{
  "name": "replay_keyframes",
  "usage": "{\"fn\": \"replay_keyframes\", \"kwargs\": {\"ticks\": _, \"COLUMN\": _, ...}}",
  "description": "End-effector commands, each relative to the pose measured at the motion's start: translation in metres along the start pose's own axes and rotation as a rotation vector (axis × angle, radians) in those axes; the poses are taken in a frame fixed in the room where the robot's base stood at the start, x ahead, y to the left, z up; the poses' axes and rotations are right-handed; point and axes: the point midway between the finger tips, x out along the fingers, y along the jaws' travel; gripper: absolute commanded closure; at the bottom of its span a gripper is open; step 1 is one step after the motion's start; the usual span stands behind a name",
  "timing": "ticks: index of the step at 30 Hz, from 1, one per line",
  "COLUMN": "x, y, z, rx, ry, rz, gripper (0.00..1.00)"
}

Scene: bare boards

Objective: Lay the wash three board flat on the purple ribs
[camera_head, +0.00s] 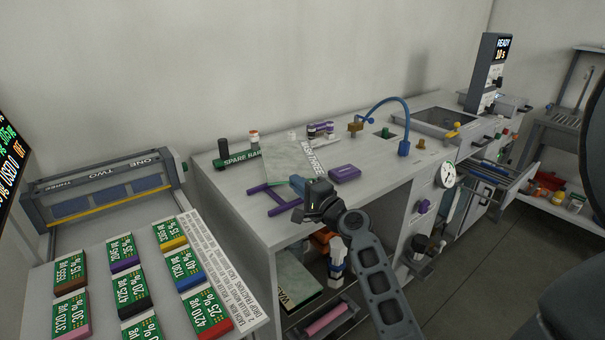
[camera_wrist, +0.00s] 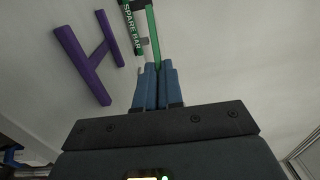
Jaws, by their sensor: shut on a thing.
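The wash three board (camera_head: 287,163) is a grey-green sheet with a white "WASH THREE" strip along its right side. It stands tilted above the bench top in the head view. My gripper (camera_head: 299,185) is shut on its near lower edge. In the wrist view the blue fingers (camera_wrist: 156,75) close on the board, seen nearly edge-on as a thin green strip (camera_wrist: 154,38). The purple ribs (camera_head: 268,200) form an H on the bench, left of and below my gripper. They show bare in the wrist view (camera_wrist: 82,66), beside the fingers.
A green spare bar (camera_head: 240,158) lies behind the ribs, with small bottles (camera_head: 254,138) near it. A purple block (camera_head: 344,174) sits right of my gripper. A blue curved hose (camera_head: 385,101) rises farther right. Another board (camera_head: 299,280) lies on the lower shelf.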

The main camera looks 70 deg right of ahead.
Motion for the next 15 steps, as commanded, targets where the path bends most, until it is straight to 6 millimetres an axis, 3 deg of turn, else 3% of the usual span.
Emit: {"fn": "replay_keyframes", "kwargs": {"ticks": 15, "x": -0.0022, "y": 0.0034, "z": -0.0004, "rx": -0.001, "ry": -0.080, "rz": 0.002, "gripper": 1.00}}
